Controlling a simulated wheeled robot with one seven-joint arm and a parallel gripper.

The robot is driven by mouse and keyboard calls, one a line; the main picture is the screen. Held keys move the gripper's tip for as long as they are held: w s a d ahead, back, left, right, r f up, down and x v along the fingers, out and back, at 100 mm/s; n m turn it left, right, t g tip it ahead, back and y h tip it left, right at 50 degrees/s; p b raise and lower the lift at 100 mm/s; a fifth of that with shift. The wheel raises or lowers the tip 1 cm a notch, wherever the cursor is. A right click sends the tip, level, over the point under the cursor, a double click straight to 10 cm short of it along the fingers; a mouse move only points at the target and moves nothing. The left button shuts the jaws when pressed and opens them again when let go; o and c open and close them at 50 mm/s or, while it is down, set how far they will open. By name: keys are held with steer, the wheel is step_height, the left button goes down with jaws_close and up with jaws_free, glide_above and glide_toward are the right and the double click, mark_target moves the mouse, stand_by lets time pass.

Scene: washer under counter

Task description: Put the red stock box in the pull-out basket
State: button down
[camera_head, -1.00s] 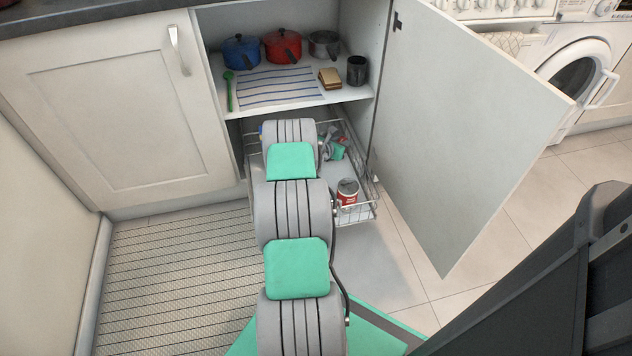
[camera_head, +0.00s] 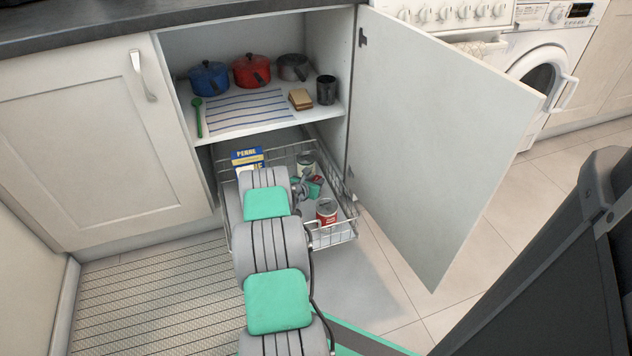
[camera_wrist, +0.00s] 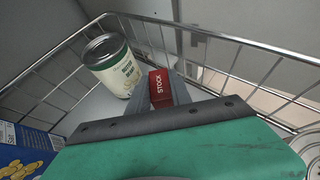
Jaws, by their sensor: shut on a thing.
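The red stock box (camera_wrist: 160,90) is between the fingertips of my gripper (camera_wrist: 161,88) in the wrist view, with the word STOCK showing. My gripper is shut on it. The pull-out basket (camera_head: 335,236) is a wire basket extended from the lower part of the cabinet, and its wire side also shows in the wrist view (camera_wrist: 250,45). The gripper and the box are inside the basket's outline, low among the cans. I cannot tell whether the box touches the basket floor. In the head view my arm partly covers the gripper (camera_head: 307,186) and the basket's left side.
In the basket stand a green-and-cream can (camera_wrist: 113,65), a red-and-white can (camera_head: 327,211) and a blue penne box (camera_head: 247,158). The open cabinet door (camera_head: 430,130) stands right of the basket. A shelf (camera_head: 215,133) above holds pots, a mug and a striped cloth.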

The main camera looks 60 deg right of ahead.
steer(key=shift+f, duration=0.3)
steer(key=shift+r, duration=0.1)
steer(key=c, duration=1.2)
jaws_free()
steer(key=shift+o, duration=0.2)
steer(key=shift+r, duration=0.2)
steer(key=shift+a+r+p, duration=0.65)
steer(key=shift+r+p, duration=0.35)
steer(key=shift+p, duration=0.2)
steer(key=p+v, duration=0.3)
steer(key=v, duration=0.7)
steer(key=shift+a+f+p, duration=0.2)
steer(key=shift+a+p, duration=0.05)
steer(key=shift+p, duration=0.05)
